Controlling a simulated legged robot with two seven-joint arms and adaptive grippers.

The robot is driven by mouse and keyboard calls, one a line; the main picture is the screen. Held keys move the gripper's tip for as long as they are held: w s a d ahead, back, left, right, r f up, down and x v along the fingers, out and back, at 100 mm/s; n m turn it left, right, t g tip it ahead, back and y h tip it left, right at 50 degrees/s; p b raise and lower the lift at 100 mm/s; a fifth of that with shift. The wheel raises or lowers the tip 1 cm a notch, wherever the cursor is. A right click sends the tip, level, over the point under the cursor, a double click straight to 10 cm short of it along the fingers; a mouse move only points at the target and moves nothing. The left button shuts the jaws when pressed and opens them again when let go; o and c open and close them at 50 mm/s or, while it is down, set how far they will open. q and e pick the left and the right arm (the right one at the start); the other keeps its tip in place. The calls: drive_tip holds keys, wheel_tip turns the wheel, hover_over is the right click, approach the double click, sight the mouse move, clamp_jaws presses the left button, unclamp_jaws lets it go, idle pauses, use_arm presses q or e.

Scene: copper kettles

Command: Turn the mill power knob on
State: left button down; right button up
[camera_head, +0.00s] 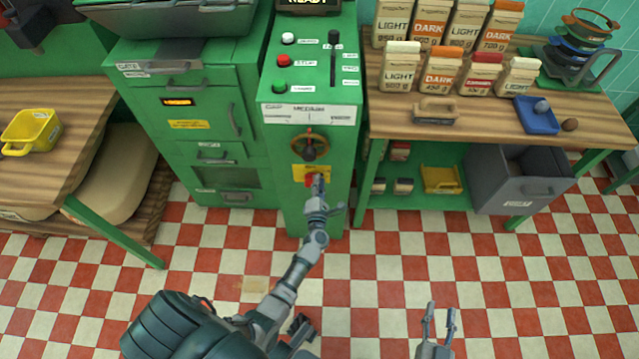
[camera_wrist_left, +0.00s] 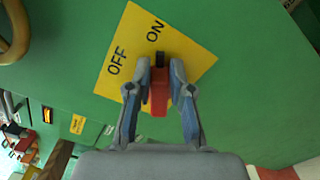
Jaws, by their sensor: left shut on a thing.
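The red power knob (camera_head: 309,181) sits on a yellow plate (camera_head: 325,171) low on the green control column in the head view. In the left wrist view, the yellow plate (camera_wrist_left: 190,82) carries the words OFF and ON. My left gripper (camera_head: 316,187) is at the knob. In the left wrist view, my left gripper (camera_wrist_left: 160,76) has its fingers closed on both sides of the red knob (camera_wrist_left: 158,98). The knob's black end points up in that view, closer to ON than to OFF. My right gripper (camera_head: 440,312) is open and empty above the floor.
A brass handwheel (camera_head: 310,146) is just above the yellow plate. Push buttons (camera_head: 284,62) and a slot lever (camera_head: 333,40) are higher on the column. A wooden table (camera_head: 480,112) with coffee bags stands right. The checkered floor in front is clear.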

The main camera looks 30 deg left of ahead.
use_arm(q)
drive_tip(key=c, duration=1.1)
unclamp_jaws()
drive_tip(key=shift+s+a+f, duration=0.2)
drive_tip(key=shift+s+f, duration=0.05)
drive_tip(key=shift+f, duration=0.2)
drive_tip(key=shift+c, duration=0.2)
drive_tip(key=shift+o, duration=0.5)
drive_tip(key=shift+w+r, duration=0.1)
drive_tip(key=shift+w, duration=0.05)
use_arm(e)
drive_tip(key=shift+w+a, duration=0.1)
drive_tip(key=shift+a, duration=0.2)
use_arm(q)
drive_tip(key=v, duration=1.2)
drive_tip(key=shift+a, duration=0.15)
use_arm(e)
drive_tip(key=shift+d, duration=0.1)
